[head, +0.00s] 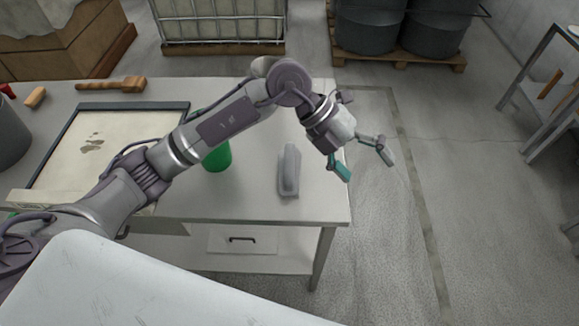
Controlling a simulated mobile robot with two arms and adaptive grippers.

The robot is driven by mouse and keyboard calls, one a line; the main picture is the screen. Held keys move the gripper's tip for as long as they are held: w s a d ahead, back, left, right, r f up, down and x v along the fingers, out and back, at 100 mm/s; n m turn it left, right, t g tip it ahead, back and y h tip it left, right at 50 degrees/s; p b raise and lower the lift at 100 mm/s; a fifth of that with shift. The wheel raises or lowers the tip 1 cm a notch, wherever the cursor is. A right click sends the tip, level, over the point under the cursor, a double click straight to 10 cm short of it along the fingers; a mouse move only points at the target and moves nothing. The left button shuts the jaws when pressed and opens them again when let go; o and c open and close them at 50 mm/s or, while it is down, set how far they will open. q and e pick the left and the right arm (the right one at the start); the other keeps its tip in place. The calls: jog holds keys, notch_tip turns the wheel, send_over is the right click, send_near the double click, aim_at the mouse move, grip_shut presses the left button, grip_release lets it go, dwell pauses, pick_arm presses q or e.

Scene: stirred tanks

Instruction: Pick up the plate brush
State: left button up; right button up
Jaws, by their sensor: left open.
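A brush with a brown wooden handle (110,85), which looks like the plate brush, lies at the back left of the white table (262,208), behind a dark-framed tray. My left gripper (365,165) is open and empty, past the table's right edge and over the floor. It is well to the right of the brush and apart from it. My left arm reaches across the table between the tray and the right edge. My right gripper is not in view.
The dark-framed tray (63,137) holds pale material with a dark patch. A green cup (217,158) stands partly behind my arm. A small tan piece (36,97) lies left of the brush.

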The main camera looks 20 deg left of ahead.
pick_arm(q)
jog(key=w+a+f+n+t+y, duration=0.1)
jog(key=w+a+y, duration=0.15)
jog(key=a, duration=0.25)
jog(key=w+a+f+y, duration=0.1)
jog(key=w+a+y, duration=0.1)
jog(key=a+y, duration=0.25)
jog(key=n+y, duration=0.2)
jog(key=y, duration=0.1)
send_near(289, 157)
jog(key=f+p, duration=0.1)
jog(key=f, duration=0.6)
jog(key=shift+s+a+p, duration=0.1)
jog(key=shift+a+p, duration=0.15)
jog(key=shift+p, duration=0.1)
jog(key=shift+f, duration=0.65)
jog(key=shift+f+p, duration=0.3)
jog(key=shift+p, duration=0.1)
jog(key=f, duration=0.1)
jog(key=f+p, duration=0.1)
jog(key=f, duration=0.1)
jog(key=shift+d+f, duration=0.2)
jog(key=shift+f, duration=0.6)
jog(key=c, duration=1.3)
jog(key=shift+r, duration=0.1)
